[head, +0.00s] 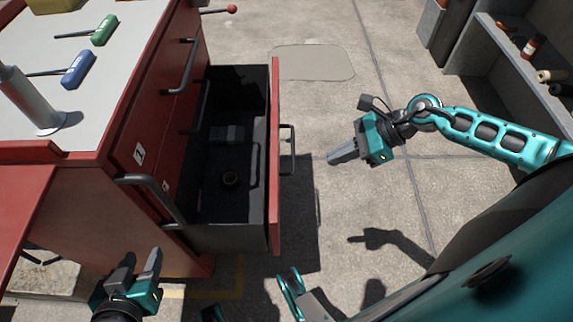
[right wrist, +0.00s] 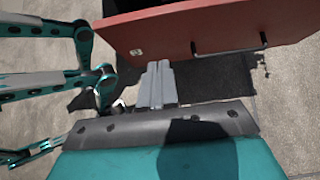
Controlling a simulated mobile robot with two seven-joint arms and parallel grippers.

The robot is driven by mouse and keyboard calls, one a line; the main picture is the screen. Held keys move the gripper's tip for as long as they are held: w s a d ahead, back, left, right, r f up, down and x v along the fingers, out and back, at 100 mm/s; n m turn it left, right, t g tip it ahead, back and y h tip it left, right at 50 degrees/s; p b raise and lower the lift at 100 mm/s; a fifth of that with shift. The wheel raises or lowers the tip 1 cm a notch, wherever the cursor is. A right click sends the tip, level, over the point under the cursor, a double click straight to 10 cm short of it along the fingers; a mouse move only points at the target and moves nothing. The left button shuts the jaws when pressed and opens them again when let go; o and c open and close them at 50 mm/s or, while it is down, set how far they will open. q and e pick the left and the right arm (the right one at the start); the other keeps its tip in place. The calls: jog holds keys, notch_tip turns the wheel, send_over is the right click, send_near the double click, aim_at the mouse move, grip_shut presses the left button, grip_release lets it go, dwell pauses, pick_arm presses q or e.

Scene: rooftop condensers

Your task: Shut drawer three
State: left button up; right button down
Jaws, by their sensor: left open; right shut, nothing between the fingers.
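A drawer (head: 274,190) of the red cabinet (head: 130,140) stands pulled well out, its red front facing right. Its dark bar handle (head: 288,150) is on that front. In the right wrist view the drawer front (right wrist: 190,25) carries a small label too small to read, and the handle (right wrist: 230,50) shows. My right gripper (head: 332,159) is shut and empty, to the right of the handle and apart from it; its fingers (right wrist: 158,70) point toward the front. My left gripper (head: 141,262) is open and empty, near the cabinet's lower front corner.
Inside the drawer lie a dark box (head: 227,134) and a small round item (head: 230,179). Blue (head: 78,69) and green (head: 104,30) handled tools and a grey cylinder (head: 28,100) are on the cabinet top. A grey shelf (head: 510,60) stands at right. Floor right of the drawer is clear.

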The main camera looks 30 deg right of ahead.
pick_arm(q)
jog(key=shift+w+d+f+b, duration=0.1)
jog(key=shift+d+f+b, duration=0.1)
jog(key=shift+f+b, duration=0.65)
pick_arm(e)
jog(key=a+r+x, duration=0.1)
jog(key=r+x, duration=0.1)
jog(key=x, duration=0.9)
jog(key=shift+w+a, duration=0.4)
pick_arm(q)
jog(key=shift+s+a+f, duration=0.1)
jog(key=shift+s+f, duration=0.05)
jog(key=shift+s, duration=0.05)
pick_arm(e)
jog(key=w+a, duration=0.4)
jog(key=a, duration=0.4)
jog(key=w+a, duration=0.4)
jog(key=a, duration=0.5)
jog(key=shift+w+d, duration=0.1)
jog(key=shift+d, duration=0.05)
